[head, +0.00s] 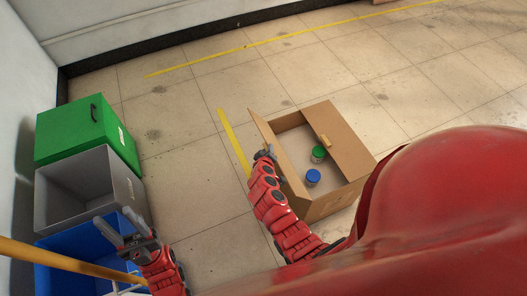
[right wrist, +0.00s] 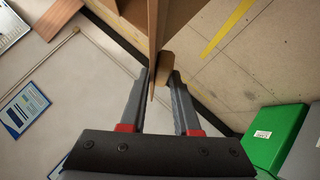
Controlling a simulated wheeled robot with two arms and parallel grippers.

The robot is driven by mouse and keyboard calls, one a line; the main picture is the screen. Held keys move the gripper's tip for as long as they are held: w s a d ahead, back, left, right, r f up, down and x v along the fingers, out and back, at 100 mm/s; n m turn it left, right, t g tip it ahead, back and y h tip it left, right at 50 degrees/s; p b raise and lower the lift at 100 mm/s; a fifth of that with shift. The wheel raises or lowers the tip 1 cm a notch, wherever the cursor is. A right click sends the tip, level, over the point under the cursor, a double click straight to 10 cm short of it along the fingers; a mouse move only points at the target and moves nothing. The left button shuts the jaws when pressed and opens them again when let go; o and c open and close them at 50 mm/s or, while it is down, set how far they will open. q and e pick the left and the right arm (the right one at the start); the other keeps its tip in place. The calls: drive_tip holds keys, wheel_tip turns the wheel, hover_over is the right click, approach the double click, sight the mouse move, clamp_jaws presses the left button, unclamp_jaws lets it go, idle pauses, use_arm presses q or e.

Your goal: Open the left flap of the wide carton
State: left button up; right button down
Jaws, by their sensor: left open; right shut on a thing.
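The wide carton (head: 330,203) stands on the floor. Its left flap (head: 267,133) stands up from the left edge, roughly upright and tilted slightly outward. My right gripper (head: 265,153) is at this flap's outer side. In the right wrist view my right gripper (right wrist: 161,76) has its fingers on either side of the flap (right wrist: 153,50) and its small brown tab (right wrist: 167,66), shut on it. The right flap (head: 346,147) slants over the carton's right part, with a tab on its inner edge. My left gripper (head: 130,240) is open and empty over the blue bin.
A green-lidded jar (head: 318,154) and a blue-lidded jar (head: 313,177) stand inside the carton. Green (head: 85,130), grey (head: 90,188) and blue (head: 70,262) bins line the left wall. A yellow rail crosses the lower left. The floor beyond the carton is clear.

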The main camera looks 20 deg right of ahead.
drive_tip(key=shift+d+r, duration=0.15)
drive_tip(key=c, duration=0.8)
unclamp_jaws()
drive_tip(key=shift+o, duration=0.2)
drive_tip(key=b+v, duration=0.1)
drive_tip(key=v, duration=1.6)
drive_tip(key=shift+s+b, duration=0.2)
drive_tip(key=shift+b, duration=0.15)
